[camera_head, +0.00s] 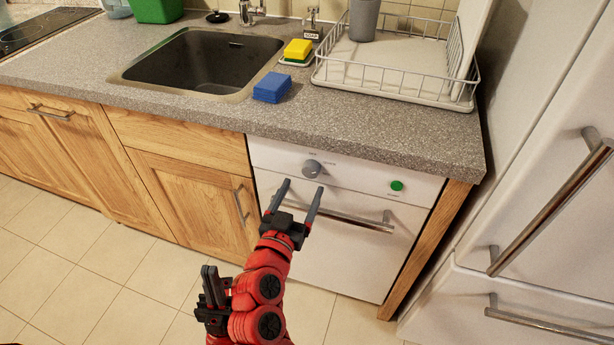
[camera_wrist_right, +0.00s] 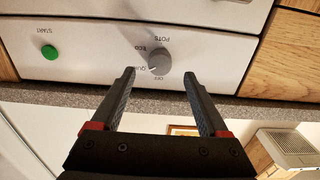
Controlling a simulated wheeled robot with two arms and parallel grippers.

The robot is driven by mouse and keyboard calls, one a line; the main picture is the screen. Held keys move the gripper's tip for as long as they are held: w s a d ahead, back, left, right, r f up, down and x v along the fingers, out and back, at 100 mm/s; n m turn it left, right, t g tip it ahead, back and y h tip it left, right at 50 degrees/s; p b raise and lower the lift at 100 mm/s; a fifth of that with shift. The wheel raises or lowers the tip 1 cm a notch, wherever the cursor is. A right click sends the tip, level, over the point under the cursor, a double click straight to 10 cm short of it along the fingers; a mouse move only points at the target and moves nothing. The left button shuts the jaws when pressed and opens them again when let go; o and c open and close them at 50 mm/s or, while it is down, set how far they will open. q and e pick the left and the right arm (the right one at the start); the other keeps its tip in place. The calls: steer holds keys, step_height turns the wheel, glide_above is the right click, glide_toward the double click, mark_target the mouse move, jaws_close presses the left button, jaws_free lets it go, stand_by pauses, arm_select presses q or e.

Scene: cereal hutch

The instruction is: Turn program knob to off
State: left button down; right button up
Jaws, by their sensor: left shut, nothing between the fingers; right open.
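The program knob (camera_head: 312,168) is a round grey dial on the white dishwasher panel (camera_head: 360,178). My right gripper (camera_head: 302,187) is open and empty in front of the panel, just below the knob in the head view. In the wrist view its fingertips (camera_wrist_right: 159,74) lie either side of the knob, apparently still short of it. My left gripper (camera_head: 209,270) is shut and empty, low over the floor.
A green START button (camera_head: 397,186) sits right of the knob. The dishwasher handle (camera_head: 340,215) runs below the panel. The counter edge (camera_head: 340,150) overhangs above. A blue sponge (camera_head: 272,87), sink (camera_head: 205,62) and dish rack (camera_head: 395,75) are on top. The fridge (camera_head: 530,200) stands at right.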

mark_target(309, 174)
steer(key=shift+x, duration=2.35)
steer(key=shift+c, duration=0.3)
jaws_close()
